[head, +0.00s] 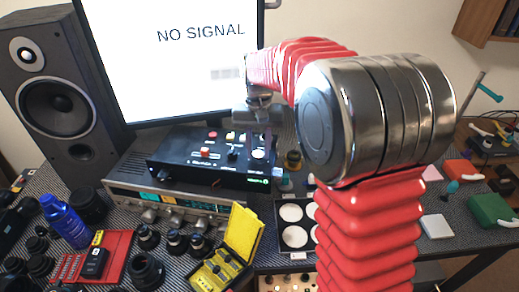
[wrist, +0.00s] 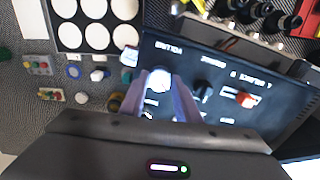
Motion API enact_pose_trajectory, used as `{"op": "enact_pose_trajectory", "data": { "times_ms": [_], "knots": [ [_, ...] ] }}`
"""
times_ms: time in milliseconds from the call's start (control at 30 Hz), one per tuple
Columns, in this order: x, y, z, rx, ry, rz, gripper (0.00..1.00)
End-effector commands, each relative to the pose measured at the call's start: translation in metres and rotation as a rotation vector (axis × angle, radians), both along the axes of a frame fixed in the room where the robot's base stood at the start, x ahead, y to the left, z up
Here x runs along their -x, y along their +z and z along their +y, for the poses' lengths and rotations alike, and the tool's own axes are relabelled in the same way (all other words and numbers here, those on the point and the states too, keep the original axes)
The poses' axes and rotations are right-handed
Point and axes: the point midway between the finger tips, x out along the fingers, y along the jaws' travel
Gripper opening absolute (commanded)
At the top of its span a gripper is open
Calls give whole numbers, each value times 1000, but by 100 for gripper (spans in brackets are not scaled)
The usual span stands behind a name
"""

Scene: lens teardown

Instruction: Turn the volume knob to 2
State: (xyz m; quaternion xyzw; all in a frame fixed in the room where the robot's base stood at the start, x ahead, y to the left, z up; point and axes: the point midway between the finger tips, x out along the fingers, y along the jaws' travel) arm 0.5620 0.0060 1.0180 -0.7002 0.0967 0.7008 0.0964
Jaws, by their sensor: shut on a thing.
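The black control box (head: 190,160) sits on a silver receiver in the head view and fills the right of the wrist view (wrist: 225,75). The light volume knob (wrist: 160,80) is on its face under a label reading "VOLUME", at the box's right end in the head view (head: 258,154). My gripper (wrist: 161,84) comes down over this knob, its two fingers shut on the knob's sides. In the head view my gripper (head: 262,142) partly covers that end of the box. The knob's pointer and scale numbers are too blurred to read.
Beside the volume knob are a dark source knob (wrist: 203,91) and a red knob (wrist: 246,99). A monitor (head: 175,50) stands close behind my gripper. A tray of white discs (head: 294,238), a yellow case (head: 243,235) and several lens parts lie around the box.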

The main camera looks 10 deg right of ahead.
Motion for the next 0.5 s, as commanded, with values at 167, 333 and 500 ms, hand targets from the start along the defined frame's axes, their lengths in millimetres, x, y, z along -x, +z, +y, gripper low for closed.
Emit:
{"op": "enact_pose_trajectory", "data": {
  "times_ms": [167,333,500],
  "knots": [
    [0,0,-1,1,-155,-2,7],
    [0,0,-1,1,-276,-2,7],
    [-1,0,-1,1,-357,-2,7]
  ]
}}
